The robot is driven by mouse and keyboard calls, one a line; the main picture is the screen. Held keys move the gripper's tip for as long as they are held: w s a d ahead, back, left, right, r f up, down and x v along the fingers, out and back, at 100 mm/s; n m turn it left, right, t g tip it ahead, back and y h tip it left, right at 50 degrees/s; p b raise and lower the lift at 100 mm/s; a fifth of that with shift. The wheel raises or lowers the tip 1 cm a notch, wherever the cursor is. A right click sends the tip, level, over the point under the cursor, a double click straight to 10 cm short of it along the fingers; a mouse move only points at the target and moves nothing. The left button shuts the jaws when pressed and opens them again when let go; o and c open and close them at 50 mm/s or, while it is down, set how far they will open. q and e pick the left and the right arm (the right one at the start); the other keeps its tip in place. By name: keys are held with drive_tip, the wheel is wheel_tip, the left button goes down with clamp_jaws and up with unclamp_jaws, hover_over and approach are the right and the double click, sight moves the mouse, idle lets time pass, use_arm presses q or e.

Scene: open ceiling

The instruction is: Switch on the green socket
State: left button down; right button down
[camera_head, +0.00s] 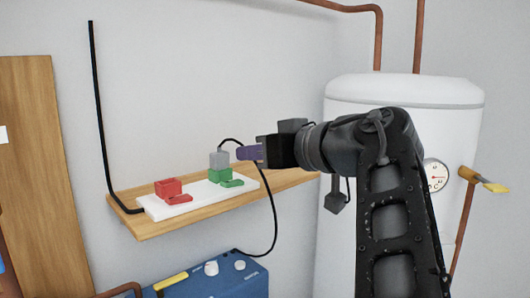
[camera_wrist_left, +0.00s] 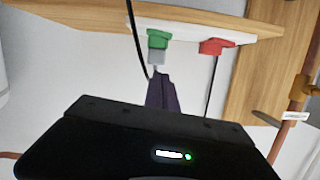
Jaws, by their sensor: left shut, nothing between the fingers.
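A white power strip (camera_head: 155,209) lies on a wooden shelf (camera_head: 137,226) against the wall. The green socket (camera_head: 217,175) is at its right part, with a grey plug (camera_head: 219,160) in it and a small green switch (camera_head: 232,183) at its front. The red socket (camera_head: 167,186) is to the left. My left gripper (camera_head: 240,153) is shut and empty, its purple fingers just right of the grey plug. In the left wrist view the fingers (camera_wrist_left: 160,80) point toward the grey plug (camera_wrist_left: 157,57) below the green socket (camera_wrist_left: 157,39). I cannot tell whether they touch.
A white tank (camera_head: 335,110) with a gauge (camera_head: 436,175) stands at the right. A blue box (camera_head: 225,279) is below the shelf. A black cable (camera_head: 275,215) hangs from the plug past the shelf edge. A wooden board (camera_head: 35,170) stands at the left.

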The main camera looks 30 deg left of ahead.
sight(232, 182)
use_arm(q)
drive_tip(key=x, duration=0.3)
drive_tip(key=shift+w+a+f, duration=0.1)
drive_tip(key=shift+a, duration=0.3)
drive_tip(key=shift+a+f, duration=0.15)
drive_tip(key=shift+f, duration=0.45)
drive_tip(key=shift+a+f, duration=0.2)
drive_tip(key=shift+f, duration=0.45)
drive_tip(key=shift+d+f, duration=0.1)
drive_tip(key=shift+f, duration=0.75)
